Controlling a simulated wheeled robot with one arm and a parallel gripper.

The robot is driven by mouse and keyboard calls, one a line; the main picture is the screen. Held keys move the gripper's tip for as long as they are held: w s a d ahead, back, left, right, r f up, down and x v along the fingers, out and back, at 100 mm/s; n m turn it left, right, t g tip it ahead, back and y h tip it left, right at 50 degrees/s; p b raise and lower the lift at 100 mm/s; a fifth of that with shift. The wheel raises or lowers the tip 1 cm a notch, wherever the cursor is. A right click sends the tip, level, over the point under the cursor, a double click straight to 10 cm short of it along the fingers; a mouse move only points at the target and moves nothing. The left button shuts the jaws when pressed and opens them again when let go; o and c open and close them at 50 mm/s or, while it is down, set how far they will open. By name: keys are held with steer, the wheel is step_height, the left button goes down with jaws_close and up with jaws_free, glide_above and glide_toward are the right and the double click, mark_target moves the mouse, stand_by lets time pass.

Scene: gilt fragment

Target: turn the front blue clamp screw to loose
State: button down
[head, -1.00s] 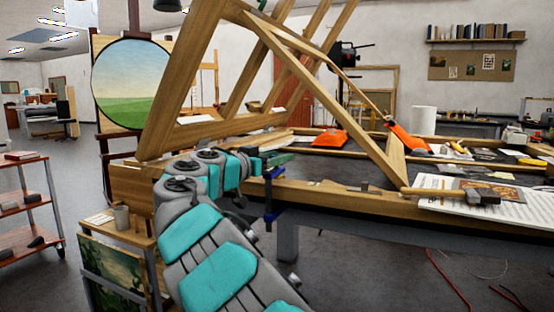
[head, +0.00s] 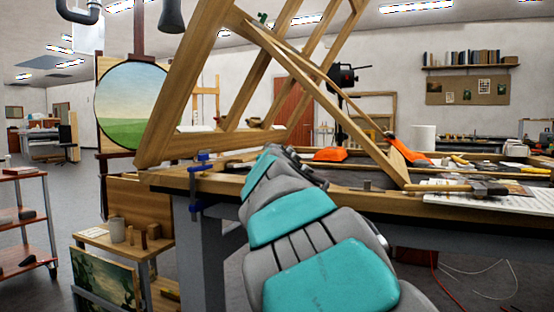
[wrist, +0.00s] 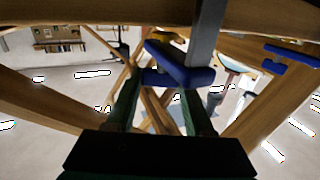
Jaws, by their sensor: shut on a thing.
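In the wrist view my gripper (wrist: 158,88) has its two dark green fingers around a small blue part at the bottom of a blue clamp (wrist: 185,66). This part looks like the clamp's screw end, but the picture is dark there. The clamp's grey bar (wrist: 205,25) runs up past a wooden beam. In the head view a blue clamp (head: 199,183) grips the left part of the table's wooden edge, clear of my arm. My gripper is hidden behind my own arm there. I cannot tell whether both views show the same clamp.
Another blue clamp-like piece (wrist: 291,56) is at the right in the wrist view. A large slanted wooden frame (head: 190,85) rises over the table (head: 440,206). An orange tool (head: 406,152) lies at right. A low stand (head: 95,236) is at left.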

steer(key=shift+r+n+y+p, duration=0.35)
steer(key=shift+n+y+p, duration=0.05)
steer(key=shift+y+p, duration=0.2)
steer(key=n+y+p, duration=0.1)
steer(key=y+p, duration=0.2)
steer(key=p, duration=0.1)
steer(key=shift+n+g, duration=0.3)
steer(key=shift+n, duration=0.1)
steer(key=shift+f+n+y+p, duration=0.1)
steer(key=shift+n+y+p, duration=0.5)
steer(key=shift+p, duration=0.5)
steer(key=shift+f+n+g+y+p, duration=0.15)
steer(key=shift+n+g+y+p, duration=0.95)
steer(key=shift+y+p, duration=0.85)
steer(key=shift+c, duration=1.4)
jaws_free()
steer(key=shift+f, duration=0.1)
steer(key=v, duration=0.7)
steer(key=shift+s+d+b, duration=0.2)
steer(key=shift+s+b, duration=0.1)
steer(key=shift+b, duration=0.05)
